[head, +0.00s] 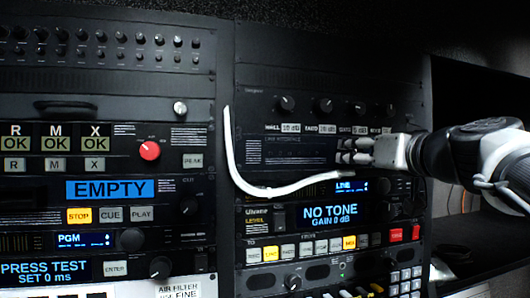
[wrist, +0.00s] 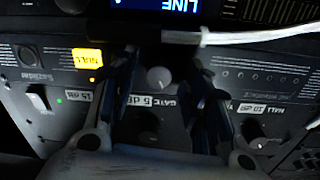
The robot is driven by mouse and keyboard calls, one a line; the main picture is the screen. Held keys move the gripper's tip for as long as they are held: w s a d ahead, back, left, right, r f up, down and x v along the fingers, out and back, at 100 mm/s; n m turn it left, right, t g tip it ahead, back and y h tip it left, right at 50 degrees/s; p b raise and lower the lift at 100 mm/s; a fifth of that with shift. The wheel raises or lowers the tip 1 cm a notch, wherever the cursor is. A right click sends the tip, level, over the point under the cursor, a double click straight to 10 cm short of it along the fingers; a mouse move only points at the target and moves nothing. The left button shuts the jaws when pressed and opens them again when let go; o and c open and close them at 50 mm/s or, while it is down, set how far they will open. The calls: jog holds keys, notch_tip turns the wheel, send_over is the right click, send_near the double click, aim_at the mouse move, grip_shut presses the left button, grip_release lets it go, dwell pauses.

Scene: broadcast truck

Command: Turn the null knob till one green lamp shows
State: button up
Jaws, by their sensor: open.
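My gripper (head: 346,150) is in front of the right rack in the head view, fingers facing the panel. In the wrist view, where the panel appears upside down, the open fingers (wrist: 172,85) stand either side of a small pale knob (wrist: 158,78), with no clear contact. I take it for the null knob; its own label is not readable. A yellow lit tag (wrist: 87,58) seems to read NULL. A row of small round lamps (wrist: 265,75) looks unlit. A small green light (wrist: 58,100) glows near a white switch. The gripper hides this knob in the head view.
A white cable (head: 240,180) hangs across the panel and passes close to the knob in the wrist view. Several dark knobs (head: 325,105) line the unit's top. A NO TONE display (head: 330,215) and lit buttons (head: 349,242) lie below. A red knob (head: 149,150) is on the left rack.

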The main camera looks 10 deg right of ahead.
jog(key=shift+s, duration=0.1)
jog(key=shift+c, duration=0.4)
grip_shut()
jog(key=shift+m, duration=0.4)
jog(key=m, duration=1.2)
jog(key=shift+r+m+p, duration=0.15)
jog(key=shift+m+p, duration=0.15)
jog(key=shift+p, duration=0.1)
jog(key=shift+m+g+y+p, duration=0.3)
jog(key=shift+m+p, duration=0.35)
jog(key=shift+m, duration=1.55)
